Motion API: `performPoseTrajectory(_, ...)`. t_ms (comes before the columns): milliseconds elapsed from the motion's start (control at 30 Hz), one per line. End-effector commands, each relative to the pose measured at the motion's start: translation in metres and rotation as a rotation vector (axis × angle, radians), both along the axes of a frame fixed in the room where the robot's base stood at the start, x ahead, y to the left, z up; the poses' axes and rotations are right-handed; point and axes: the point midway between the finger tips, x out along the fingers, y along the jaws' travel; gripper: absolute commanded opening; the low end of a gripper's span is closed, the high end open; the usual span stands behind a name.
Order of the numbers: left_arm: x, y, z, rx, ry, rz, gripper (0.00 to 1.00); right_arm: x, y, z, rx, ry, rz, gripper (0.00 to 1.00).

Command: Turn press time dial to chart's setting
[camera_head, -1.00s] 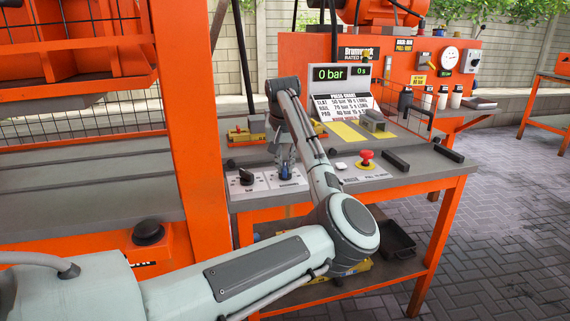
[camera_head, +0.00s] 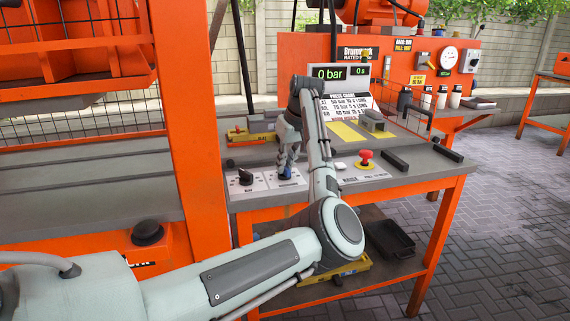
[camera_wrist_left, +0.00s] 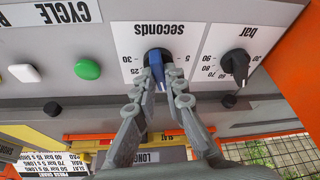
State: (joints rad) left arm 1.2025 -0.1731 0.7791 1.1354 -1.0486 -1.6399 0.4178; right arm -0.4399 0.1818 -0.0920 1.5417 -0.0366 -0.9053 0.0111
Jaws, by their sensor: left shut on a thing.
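The press time dial (camera_wrist_left: 157,57), marked seconds, has a dark base and a blue grip on a white scale plate. In the head view the blue dial (camera_head: 285,173) sits on the bench's front panel. My left gripper (camera_wrist_left: 157,84) reaches it from above, its fingertips closed on both sides of the blue grip. In the head view the left gripper (camera_head: 287,163) is partly hidden by its arm. The fingers cover the scale below the grip, so I cannot tell the exact setting. The press chart (camera_head: 346,104) stands behind and lists bar and second values. My right gripper is not in view.
A bar dial (camera_wrist_left: 236,65) is close beside the seconds dial. A green button (camera_wrist_left: 87,69) and a white button (camera_wrist_left: 25,73) are on the panel. A red stop button (camera_head: 366,158) stands right of my arm.

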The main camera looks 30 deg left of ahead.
Motion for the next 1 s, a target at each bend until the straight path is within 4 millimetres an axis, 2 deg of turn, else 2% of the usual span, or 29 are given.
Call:
performPoseTrajectory(600, 0.0027, 0.0003, 0.0003, 0.001, 0.003, 0.528, 0.0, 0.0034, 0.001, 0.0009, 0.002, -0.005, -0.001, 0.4)
performPoseTrajectory(1000, 0.0038, -0.0005, 0.0003, -0.001, 0.001, 0.677, 0.0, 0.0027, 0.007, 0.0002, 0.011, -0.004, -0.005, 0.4)
